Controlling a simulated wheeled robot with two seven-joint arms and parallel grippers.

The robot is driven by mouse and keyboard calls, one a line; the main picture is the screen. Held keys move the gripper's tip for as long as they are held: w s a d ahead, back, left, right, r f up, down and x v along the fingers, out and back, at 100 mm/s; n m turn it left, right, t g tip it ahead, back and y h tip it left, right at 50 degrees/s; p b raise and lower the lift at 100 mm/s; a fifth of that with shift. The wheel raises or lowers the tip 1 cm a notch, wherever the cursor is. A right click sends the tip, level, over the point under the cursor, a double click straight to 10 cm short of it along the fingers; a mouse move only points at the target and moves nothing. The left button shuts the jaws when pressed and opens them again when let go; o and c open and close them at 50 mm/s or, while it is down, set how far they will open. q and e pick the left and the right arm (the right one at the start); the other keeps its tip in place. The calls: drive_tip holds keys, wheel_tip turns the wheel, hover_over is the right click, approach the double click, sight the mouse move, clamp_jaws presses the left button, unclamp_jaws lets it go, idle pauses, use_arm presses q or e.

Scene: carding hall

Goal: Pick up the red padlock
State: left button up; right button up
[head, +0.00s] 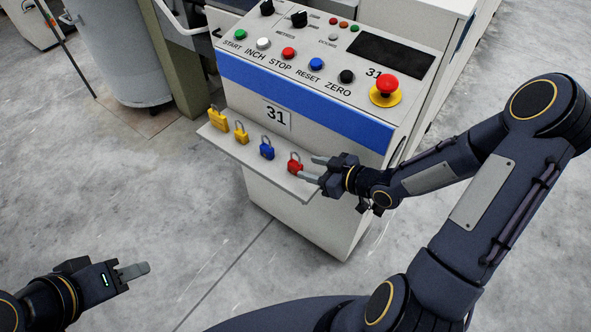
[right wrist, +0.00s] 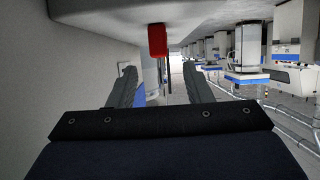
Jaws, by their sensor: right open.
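The red padlock (head: 294,167) stands upright on the small grey shelf (head: 237,150) on the front of the control console, at the right end of a row of padlocks. My right gripper (head: 312,168) is open, with its fingertips just to the right of the red padlock and pointing at it. In the right wrist view the red padlock (right wrist: 157,40) shows beyond the open fingers of the right gripper (right wrist: 161,68), roughly centred between their tips; contact cannot be seen. My left gripper (head: 146,269) is low at the left over the floor, away from the shelf; its finger spread is unclear.
The console (head: 300,80) with buttons and a red emergency knob (head: 387,85) rises behind the shelf. The floor in front is clear.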

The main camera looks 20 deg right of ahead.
sight(301, 166)
drive_tip(key=b+x, duration=0.1)
drive_tip(key=x, duration=0.6)
drive_tip(key=shift+w+a+f, duration=0.15)
drive_tip(key=shift+w+f, duration=0.1)
drive_tip(key=shift+c, duration=0.4)
clamp_jaws()
